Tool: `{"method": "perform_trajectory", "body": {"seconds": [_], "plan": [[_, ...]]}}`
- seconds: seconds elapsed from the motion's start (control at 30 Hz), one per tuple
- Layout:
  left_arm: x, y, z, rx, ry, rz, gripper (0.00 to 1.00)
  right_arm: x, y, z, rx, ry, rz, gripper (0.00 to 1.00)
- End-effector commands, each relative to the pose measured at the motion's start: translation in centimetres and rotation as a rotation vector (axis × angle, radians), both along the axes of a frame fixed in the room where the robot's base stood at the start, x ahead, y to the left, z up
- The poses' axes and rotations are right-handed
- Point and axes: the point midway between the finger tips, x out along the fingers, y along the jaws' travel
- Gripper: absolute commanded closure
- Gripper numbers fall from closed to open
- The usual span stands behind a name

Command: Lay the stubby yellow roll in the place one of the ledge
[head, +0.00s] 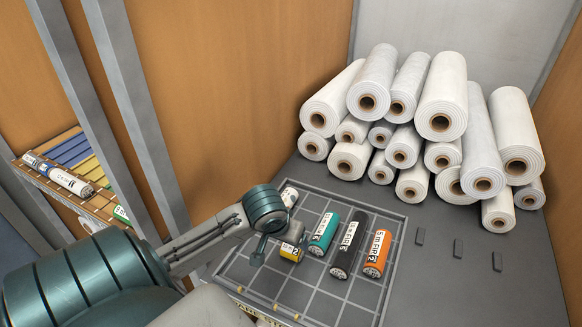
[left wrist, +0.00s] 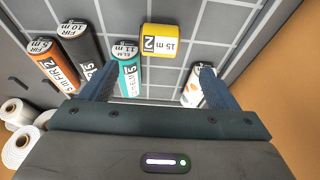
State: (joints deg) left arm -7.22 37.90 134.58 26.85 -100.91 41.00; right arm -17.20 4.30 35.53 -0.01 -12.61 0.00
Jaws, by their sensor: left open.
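The stubby yellow roll (head: 289,254) lies on the gridded tray, left of the teal roll, with a white label. In the left wrist view the yellow roll (left wrist: 160,42) shows ahead of the fingers, roughly midway between their lines. My left gripper (head: 279,243) is open over the tray, close to the yellow roll, and hides part of it in the head view. Its two fingers (left wrist: 153,82) stand apart with nothing clasped between them. The ledge (head: 98,203) is at the far left, with blue, yellow and green patches. I cannot read place numbers on it. My right gripper is not seen.
Teal (head: 323,233), black (head: 348,245) and orange (head: 376,254) rolls lie right of the yellow one. A white roll (head: 289,196) lies behind the gripper. Grey posts (head: 140,110) stand before the ledge, which holds a white roll (head: 68,180). Large white rolls (head: 440,110) are stacked behind.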

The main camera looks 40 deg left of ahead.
Motion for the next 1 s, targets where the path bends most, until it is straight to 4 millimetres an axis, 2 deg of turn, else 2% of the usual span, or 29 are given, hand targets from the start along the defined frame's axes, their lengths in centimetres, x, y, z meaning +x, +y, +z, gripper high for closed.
{"method": "perform_trajectory", "body": {"seconds": [0.3, 0.47, 0.67, 0.8, 1.0], "plan": [[1.6, 0.5, -4.2, -0.003, 0.005, 0.003, 0.18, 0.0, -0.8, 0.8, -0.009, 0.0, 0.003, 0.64], [2.1, 0.6, -5.0, -0.002, 0.005, 0.002, 0.18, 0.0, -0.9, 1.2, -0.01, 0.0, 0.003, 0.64], [3.4, 1.0, -7.1, -0.004, 0.006, 0.003, 0.18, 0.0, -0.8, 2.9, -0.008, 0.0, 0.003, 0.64], [4.0, 1.2, -8.8, -0.002, 0.004, 0.002, 0.18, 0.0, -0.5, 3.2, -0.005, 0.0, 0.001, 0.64], [4.2, 1.3, -9.4, 0.0, 0.002, 0.0, 0.18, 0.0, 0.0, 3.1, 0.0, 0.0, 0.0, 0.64]]}}
